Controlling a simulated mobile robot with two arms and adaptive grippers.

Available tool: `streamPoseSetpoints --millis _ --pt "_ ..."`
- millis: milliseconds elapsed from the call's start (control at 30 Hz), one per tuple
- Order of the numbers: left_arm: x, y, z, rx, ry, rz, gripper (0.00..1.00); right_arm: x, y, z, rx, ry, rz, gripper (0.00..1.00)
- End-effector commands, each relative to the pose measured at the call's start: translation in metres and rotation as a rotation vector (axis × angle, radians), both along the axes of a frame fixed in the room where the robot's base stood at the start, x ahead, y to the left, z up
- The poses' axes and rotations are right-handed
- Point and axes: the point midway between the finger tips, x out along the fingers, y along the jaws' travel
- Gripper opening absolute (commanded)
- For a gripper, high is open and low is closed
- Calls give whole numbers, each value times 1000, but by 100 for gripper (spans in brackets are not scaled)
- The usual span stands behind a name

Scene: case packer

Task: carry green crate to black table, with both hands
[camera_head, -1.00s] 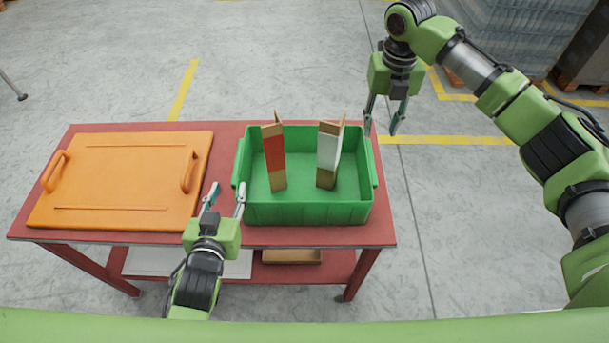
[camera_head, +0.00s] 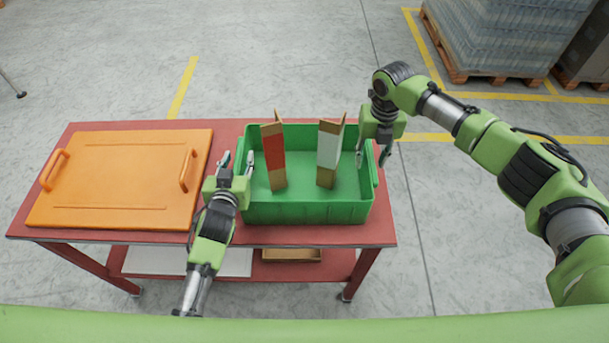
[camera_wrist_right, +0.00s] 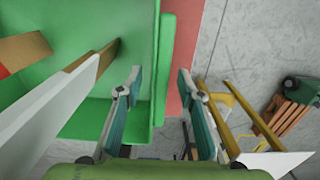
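The green crate (camera_head: 306,213) stands on a red table (camera_head: 95,236), and two open-flapped cartons stand in it: a red one (camera_head: 274,152) and a white one (camera_head: 328,150). My left gripper (camera_head: 238,161) is open at the crate's left side, one finger on each side of the rim. My right gripper (camera_head: 372,157) is open at the right side. In the right wrist view its spread fingers (camera_wrist_right: 160,74) lie either side of the crate's right rim (camera_wrist_right: 166,42). Contact is not visible. No black table is in view.
An orange lid-like panel (camera_head: 120,170) with two handles lies left of the crate on the same table. A lower shelf holds a white sheet and a shallow box (camera_head: 291,255). Wrapped pallets (camera_head: 505,35) stand at the back right. The floor behind the table is clear.

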Motion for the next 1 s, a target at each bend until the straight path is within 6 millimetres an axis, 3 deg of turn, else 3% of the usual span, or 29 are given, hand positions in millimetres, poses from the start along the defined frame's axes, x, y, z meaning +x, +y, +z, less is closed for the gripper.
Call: streamPoseSetpoints --millis 333,367,500,1000 --pt "3 0 -1 0 0 0 35 0 0 -4 -1 0 0 35" --pt "3 0 -1 0 0 0 32 0 0 -3 -1 0 0 32" --pt "3 0 -1 0 0 0 0 0 0 -3 -1 0 0 0" --pt "3 0 5 1 -4 -1 0 1 -1 2 -1 -1 -1 0"
